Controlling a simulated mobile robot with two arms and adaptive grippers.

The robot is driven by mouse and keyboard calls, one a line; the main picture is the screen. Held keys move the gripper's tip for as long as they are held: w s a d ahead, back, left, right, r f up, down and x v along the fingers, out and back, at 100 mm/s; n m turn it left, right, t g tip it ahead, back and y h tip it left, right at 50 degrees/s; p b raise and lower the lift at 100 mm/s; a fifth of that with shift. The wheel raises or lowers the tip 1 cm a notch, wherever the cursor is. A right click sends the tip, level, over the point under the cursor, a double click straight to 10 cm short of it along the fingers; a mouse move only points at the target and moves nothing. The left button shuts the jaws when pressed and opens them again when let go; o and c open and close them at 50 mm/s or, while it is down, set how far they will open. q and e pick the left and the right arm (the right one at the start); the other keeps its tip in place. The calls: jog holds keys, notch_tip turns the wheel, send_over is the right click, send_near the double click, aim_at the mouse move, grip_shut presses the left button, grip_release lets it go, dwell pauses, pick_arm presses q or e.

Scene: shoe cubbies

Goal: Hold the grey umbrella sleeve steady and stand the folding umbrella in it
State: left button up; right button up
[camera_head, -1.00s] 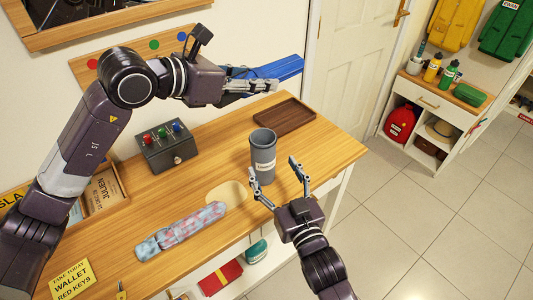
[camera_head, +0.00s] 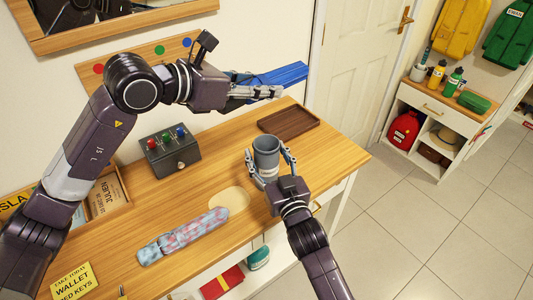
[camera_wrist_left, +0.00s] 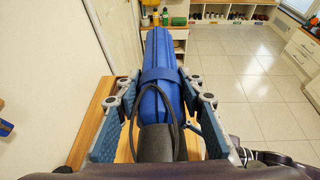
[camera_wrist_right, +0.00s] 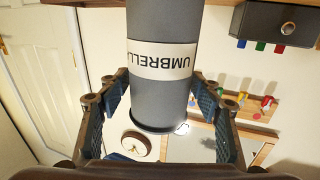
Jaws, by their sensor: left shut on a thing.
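The grey umbrella sleeve (camera_head: 266,156) stands upright, open end up, near the front edge of the wooden table. Its white label shows in the right wrist view (camera_wrist_right: 160,60). My right gripper (camera_head: 270,160) is open, with one finger on each side of the sleeve; whether either finger touches it I cannot tell. The blue folding umbrella (camera_head: 281,75) is shut in my left gripper (camera_head: 272,93), held about level above the back of the table, pointing right. In the left wrist view its strap, dark cord and dark handle end (camera_wrist_left: 156,142) show between the fingers.
A brown tray (camera_head: 289,121) lies behind the sleeve. A grey box with coloured knobs (camera_head: 171,151) stands left of it. A patterned rolled item (camera_head: 184,236) and a pale oval mat (camera_head: 231,199) lie in front. The wall is close behind my left arm.

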jog(key=c, duration=0.9)
pick_arm(q)
notch_tip(320, 180, down, 13)
pick_arm(e)
jog(key=shift+o, duration=0.2)
dwell(0.7)
pick_arm(q)
jog(key=o, duration=1.4)
jog(key=shift+o, duration=0.4)
jog(key=v, duration=1.2)
